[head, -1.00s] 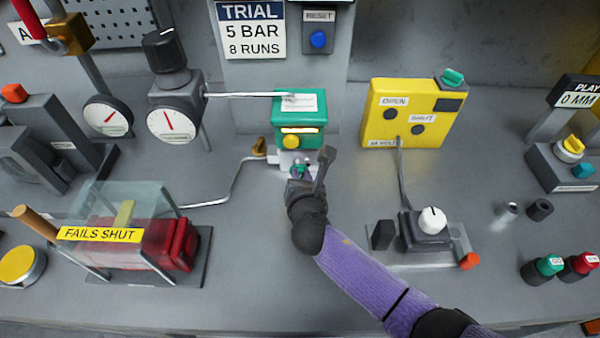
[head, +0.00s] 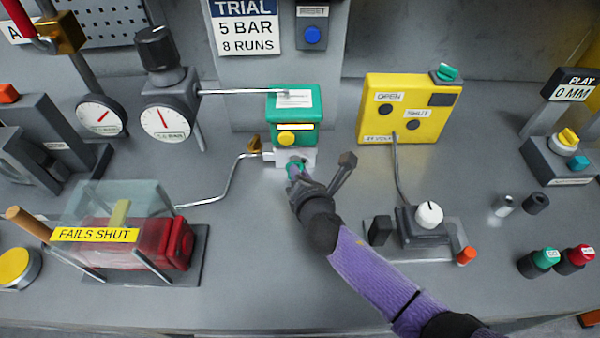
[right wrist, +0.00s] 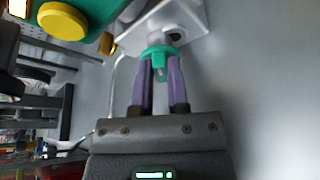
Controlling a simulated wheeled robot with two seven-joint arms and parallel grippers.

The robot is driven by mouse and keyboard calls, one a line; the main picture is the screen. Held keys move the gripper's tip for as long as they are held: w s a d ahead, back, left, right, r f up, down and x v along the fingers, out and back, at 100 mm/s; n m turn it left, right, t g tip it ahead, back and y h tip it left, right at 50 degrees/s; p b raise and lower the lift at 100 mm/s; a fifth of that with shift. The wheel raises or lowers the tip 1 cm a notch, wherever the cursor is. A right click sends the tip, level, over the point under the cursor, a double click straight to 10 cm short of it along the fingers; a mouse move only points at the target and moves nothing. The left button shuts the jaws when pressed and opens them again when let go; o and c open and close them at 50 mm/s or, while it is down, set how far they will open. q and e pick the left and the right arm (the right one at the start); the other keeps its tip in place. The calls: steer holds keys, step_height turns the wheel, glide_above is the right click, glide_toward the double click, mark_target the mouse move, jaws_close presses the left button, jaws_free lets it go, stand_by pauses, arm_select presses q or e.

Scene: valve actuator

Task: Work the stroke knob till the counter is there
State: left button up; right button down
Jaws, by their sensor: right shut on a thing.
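A green box (head: 294,108) with a paper label, a narrow yellow display strip and a round yellow button (head: 288,138) stands at the centre of the head view. Below it is a white block (head: 311,158) with a small green knob (head: 294,163) on its front. My right gripper (head: 296,171) reaches up to this knob. In the right wrist view its two purple fingers (right wrist: 160,75) are shut on the green knob (right wrist: 160,52), one on each side. Any digits on the strip are too small to read. My left gripper is not in view.
A yellow box (head: 408,115) marked OPEN and SHUT stands right of the green box. A dark fixture with a white dial (head: 429,215) is nearer on the right. Gauges (head: 167,118) and a red actuator (head: 178,245) under a clear guard are left.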

steer(key=c, duration=0.6)
jaws_free()
steer(key=shift+s, duration=0.1)
steer(key=p+v, duration=0.3)
steer(key=v, duration=0.6)
steer(key=shift+s+d+r+p, duration=0.1)
steer(key=shift+s+r+p, duration=0.1)
steer(key=shift+p, duration=0.1)
steer(key=shift+s, duration=0.15)
